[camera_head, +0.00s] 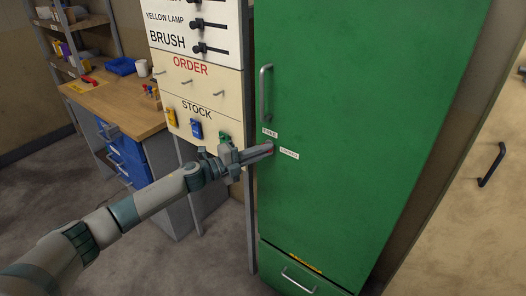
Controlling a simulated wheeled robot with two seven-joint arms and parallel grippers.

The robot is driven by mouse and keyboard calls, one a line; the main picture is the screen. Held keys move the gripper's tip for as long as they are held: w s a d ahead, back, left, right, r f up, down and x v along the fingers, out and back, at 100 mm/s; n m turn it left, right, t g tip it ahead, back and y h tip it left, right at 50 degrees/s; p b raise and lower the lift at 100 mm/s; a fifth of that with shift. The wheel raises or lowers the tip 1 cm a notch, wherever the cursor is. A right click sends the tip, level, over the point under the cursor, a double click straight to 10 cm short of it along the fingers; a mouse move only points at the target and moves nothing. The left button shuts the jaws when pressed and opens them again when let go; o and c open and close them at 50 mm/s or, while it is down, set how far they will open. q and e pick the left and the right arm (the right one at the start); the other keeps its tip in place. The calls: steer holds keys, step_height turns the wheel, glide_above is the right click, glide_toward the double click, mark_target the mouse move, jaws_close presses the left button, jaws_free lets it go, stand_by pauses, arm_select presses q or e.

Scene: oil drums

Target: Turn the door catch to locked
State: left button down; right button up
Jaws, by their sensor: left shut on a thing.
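The green cabinet door (360,120) is closed and fills the middle of the view. Its vertical grey handle (265,93) is near the left edge. Below the handle are two small white labels; the lower right one (289,155) appears to read LOCKED, and the upper one (270,132) is too small to read surely. My left gripper (262,151) reaches in from the left and is shut at the door catch, between the labels. The gripper's fingers hide most of the catch, so I cannot tell its angle. My right gripper is not in view.
A green drawer (300,275) with a handle is below the door. Left stands a board (195,75) with hooks and tags, and a wooden desk (115,105) with a blue tray (121,66). A beige panel with a dark handle (492,165) is at right.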

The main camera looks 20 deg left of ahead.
arm_select(q)
steer(key=c, duration=1.9)
jaws_free()
steer(key=shift+o, duration=0.2)
